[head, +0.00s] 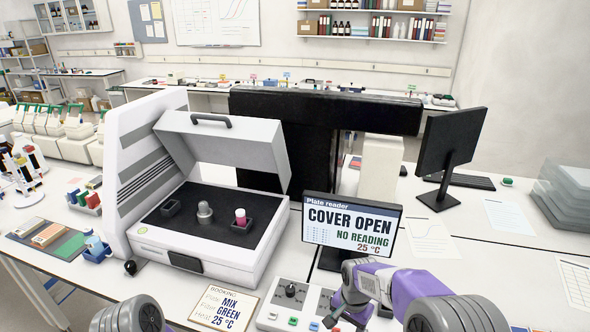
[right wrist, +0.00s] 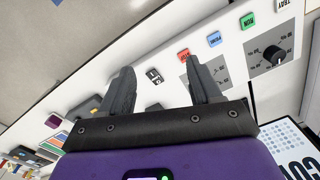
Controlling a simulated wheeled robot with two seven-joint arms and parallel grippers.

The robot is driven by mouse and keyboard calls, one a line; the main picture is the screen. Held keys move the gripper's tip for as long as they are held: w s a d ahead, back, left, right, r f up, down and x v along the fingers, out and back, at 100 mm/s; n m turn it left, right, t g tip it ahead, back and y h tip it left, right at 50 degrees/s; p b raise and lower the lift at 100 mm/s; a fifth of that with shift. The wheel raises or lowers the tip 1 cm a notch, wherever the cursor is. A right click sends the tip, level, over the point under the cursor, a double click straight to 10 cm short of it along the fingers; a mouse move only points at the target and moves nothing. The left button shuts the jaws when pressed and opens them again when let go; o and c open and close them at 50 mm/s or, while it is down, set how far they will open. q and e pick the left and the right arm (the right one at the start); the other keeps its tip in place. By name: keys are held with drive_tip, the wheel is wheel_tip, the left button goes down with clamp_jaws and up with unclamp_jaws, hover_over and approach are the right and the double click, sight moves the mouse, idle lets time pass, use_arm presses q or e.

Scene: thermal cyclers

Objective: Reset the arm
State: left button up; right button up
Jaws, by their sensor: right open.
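My right arm comes in from the lower right, and its gripper (head: 345,312) hangs over the right part of a white control panel (head: 272,312). In the right wrist view the two dark fingers stand apart with nothing between them, so the gripper (right wrist: 160,78) is open. Beyond the fingers are a red button (right wrist: 184,55), a blue button (right wrist: 214,39), a green button (right wrist: 248,21) and a black knob (right wrist: 274,53). I cannot tell whether a finger touches the panel. Only a grey link of my left arm shows at the bottom left; its gripper is out of view.
The plate reader (head: 255,245) stands behind the panel with its lid (head: 225,145) raised. A pink-topped item (head: 240,215) sits in its right holder. A screen (head: 350,222) reading COVER OPEN stands close behind my right gripper. A booking card (head: 224,308) lies left of the panel.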

wheel_tip(320, 180, down, 7)
drive_tip(key=s+a+f+n+y, duration=0.2)
drive_tip(key=s+f, duration=0.6)
drive_tip(key=s, duration=0.1)
drive_tip(key=s+a+f+n+y, duration=0.2)
drive_tip(key=s+f+n, duration=0.1)
drive_tip(key=s+f, duration=0.5)
use_arm(q)
wheel_tip(320, 180, down, 16)
drive_tip(key=w+b, duration=0.1)
drive_tip(key=b, duration=1.4)
drive_tip(key=shift+w+r, duration=0.25)
drive_tip(key=shift+w, duration=0.05)
use_arm(e)
wheel_tip(320, 180, down, 14)
drive_tip(key=s, duration=0.1)
drive_tip(key=shift+s+f+t, duration=0.2)
drive_tip(key=shift+s+t, duration=0.05)
drive_tip(key=shift+t, duration=0.05)
